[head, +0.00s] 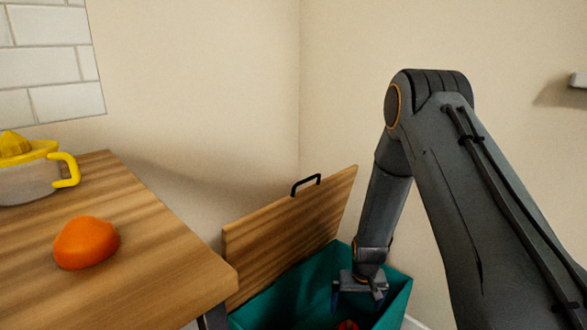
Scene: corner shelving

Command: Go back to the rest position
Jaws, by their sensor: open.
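My gripper (358,300) points down into the teal bin (398,300), at the lower middle of the head view. Its jaws are open. A small red thing (348,325) shows at the bottom edge of the picture, below the gripper and inside the bin. It is mostly cut off, and I cannot tell what it is. The wooden lid (290,235) with a black handle stands raised at the back of the bin, to the left of my gripper.
A wooden counter (150,255) fills the left side. An orange fruit (86,243) and a juicer with a yellow top and handle (35,165) stand on it. Walls meet in a corner behind the bin. A pale ledge (578,80) shows at the right edge.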

